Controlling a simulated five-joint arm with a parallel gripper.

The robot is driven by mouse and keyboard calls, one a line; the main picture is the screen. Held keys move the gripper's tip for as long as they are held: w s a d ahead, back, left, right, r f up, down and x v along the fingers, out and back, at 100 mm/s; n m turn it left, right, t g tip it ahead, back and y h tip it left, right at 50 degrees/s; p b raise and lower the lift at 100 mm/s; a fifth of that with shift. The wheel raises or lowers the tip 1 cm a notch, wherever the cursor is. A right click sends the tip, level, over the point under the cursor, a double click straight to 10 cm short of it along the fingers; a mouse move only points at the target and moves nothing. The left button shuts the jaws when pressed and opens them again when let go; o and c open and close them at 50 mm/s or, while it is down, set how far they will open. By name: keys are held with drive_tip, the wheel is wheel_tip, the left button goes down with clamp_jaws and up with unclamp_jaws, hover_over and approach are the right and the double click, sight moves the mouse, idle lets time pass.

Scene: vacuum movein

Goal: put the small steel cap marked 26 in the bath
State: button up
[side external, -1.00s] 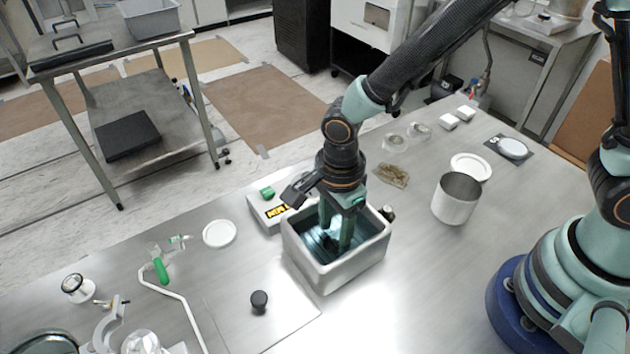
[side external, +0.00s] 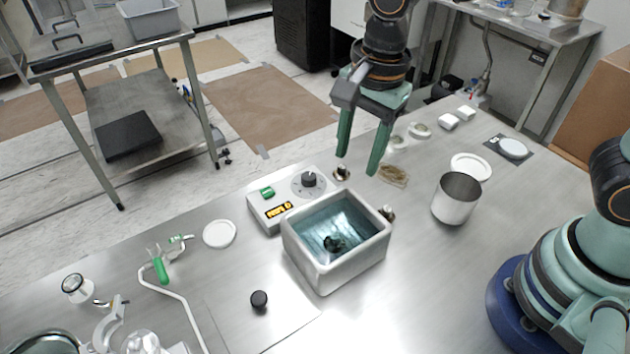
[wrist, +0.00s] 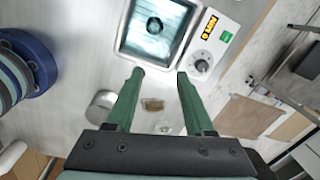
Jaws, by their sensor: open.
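The bath (side external: 375,247) is a white open tub with a grey-blue inside. A small dark round piece (side external: 333,243) lies on its floor, and also shows in the wrist view (wrist: 154,25). No 26 can be read on it. Two other small metal pieces stand outside the bath: one (side external: 342,172) behind it, close to a fingertip in the picture, and one (side external: 388,213) at its right corner. Their marks are unreadable too. My gripper (side external: 358,163) is open and empty, raised above the table behind the bath. In the wrist view its fingers (wrist: 159,74) are spread with nothing between them.
A white control box (side external: 265,214) with a dial stands behind-left of the bath. A steel beaker (side external: 455,200) and a brownish flat packet (side external: 391,175) are to the right. A black knob-like piece (side external: 259,299) lies in front. Bare table lies right of the bath.

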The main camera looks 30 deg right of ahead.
drive_tip(key=s+d+r+n+t, duration=0.1)
drive_tip(key=d+r+n+t, duration=0.1)
drive_tip(key=d+n, duration=0.5)
drive_tip(key=s+d+r+n+t, duration=0.1)
drive_tip(key=d+r+n+t, duration=0.1)
drive_tip(key=d+r+n, duration=0.3)
drive_tip(key=d+n, duration=0.2)
drive_tip(key=d, duration=0.2)
drive_tip(key=shift+d+n+t, duration=0.2)
drive_tip(key=shift+n+t, duration=0.1)
drive_tip(key=shift+t, duration=0.1)
